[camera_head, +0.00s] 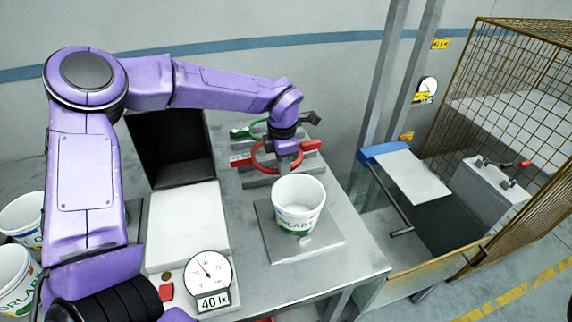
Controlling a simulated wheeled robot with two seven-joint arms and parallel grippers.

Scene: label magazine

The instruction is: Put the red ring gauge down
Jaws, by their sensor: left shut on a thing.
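The red ring gauge (257,161) is a red ring with a red tab on each side, at the stepped grey rack (262,181) on the back of the table. My left gripper (287,163) reaches it from above and is shut on it. Whether the ring rests on the rack or hangs just above it I cannot tell. A green ring gauge (246,131) sits on the rack step behind, partly hidden by my arm. My right gripper is not in view.
A white bucket (299,205) stands on a grey plate (327,238) just in front of the rack. A black-lined box (175,150), a white pad and a dial gauge (208,271) stand left. A wire cage (517,80) stands right.

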